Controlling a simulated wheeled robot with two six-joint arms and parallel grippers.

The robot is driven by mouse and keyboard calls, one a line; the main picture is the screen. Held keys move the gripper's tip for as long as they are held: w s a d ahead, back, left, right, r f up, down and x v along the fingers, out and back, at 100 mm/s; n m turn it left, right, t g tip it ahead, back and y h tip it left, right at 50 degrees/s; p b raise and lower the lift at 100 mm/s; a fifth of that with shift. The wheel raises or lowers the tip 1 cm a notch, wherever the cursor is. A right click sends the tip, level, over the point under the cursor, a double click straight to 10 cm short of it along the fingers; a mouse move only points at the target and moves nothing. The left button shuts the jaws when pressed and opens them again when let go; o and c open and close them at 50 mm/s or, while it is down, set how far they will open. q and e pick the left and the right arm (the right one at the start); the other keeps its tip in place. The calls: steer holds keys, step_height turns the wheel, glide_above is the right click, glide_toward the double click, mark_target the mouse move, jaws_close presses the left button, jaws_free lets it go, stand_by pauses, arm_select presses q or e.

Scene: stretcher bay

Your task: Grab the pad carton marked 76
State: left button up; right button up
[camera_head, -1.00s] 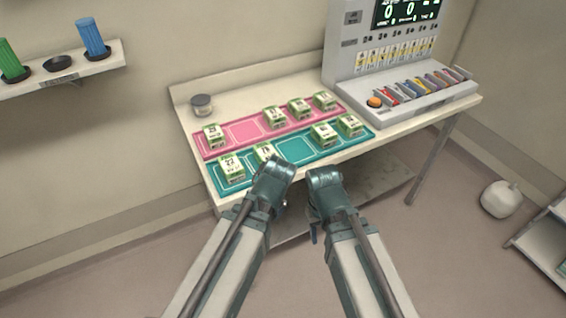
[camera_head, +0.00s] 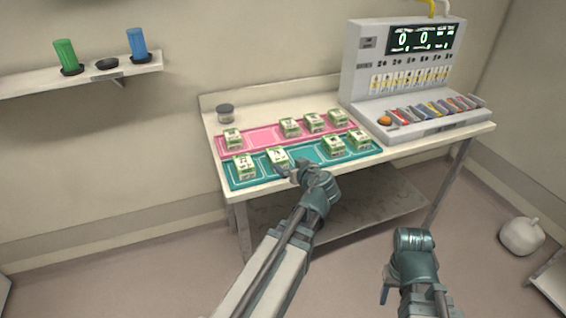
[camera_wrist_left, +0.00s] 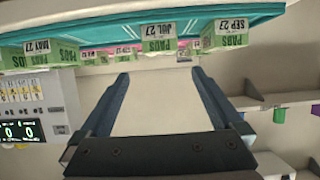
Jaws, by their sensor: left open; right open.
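Several green-and-white pad cartons stand on two trays; their top numbers are too small to read, so I cannot tell which is marked 76. On the teal tray (camera_head: 305,153) are a left carton (camera_head: 243,166), a second carton (camera_head: 277,158) and two at the right (camera_head: 333,146). Others stand on the pink tray (camera_head: 262,137). My left gripper (camera_head: 292,169) is open at the teal tray's front edge, close to the second carton. In the left wrist view, a carton labelled JUL 27 (camera_wrist_left: 159,38) is beyond the open, empty fingers. My right gripper (camera_head: 386,291) is low, away from the table.
A console (camera_head: 405,75) with a display stands on the table's right. A small jar (camera_head: 225,113) is at the back left. A wall shelf (camera_head: 125,72) holds a green and a blue cylinder. A white round container (camera_head: 521,236) sits at right. The lower shelf (camera_head: 370,205) is below.

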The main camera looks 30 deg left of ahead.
arm_select(q)
steer(key=b, duration=0.2)
glide_toward(277, 153)
steer(key=x, duration=0.3)
steer(key=shift+w+f, duration=0.1)
steer(key=shift+f, duration=0.35)
steer(key=shift+w+a+f, duration=0.1)
steer(key=shift+w+a, duration=0.2)
steer(key=shift+a, duration=0.15)
steer(key=b+x, duration=0.2)
steer(key=x, duration=0.3)
steer(key=shift+w+a, duration=0.1)
steer(key=shift+c, duration=0.6)
steer(key=c, duration=1.4)
steer(key=shift+r, duration=0.25)
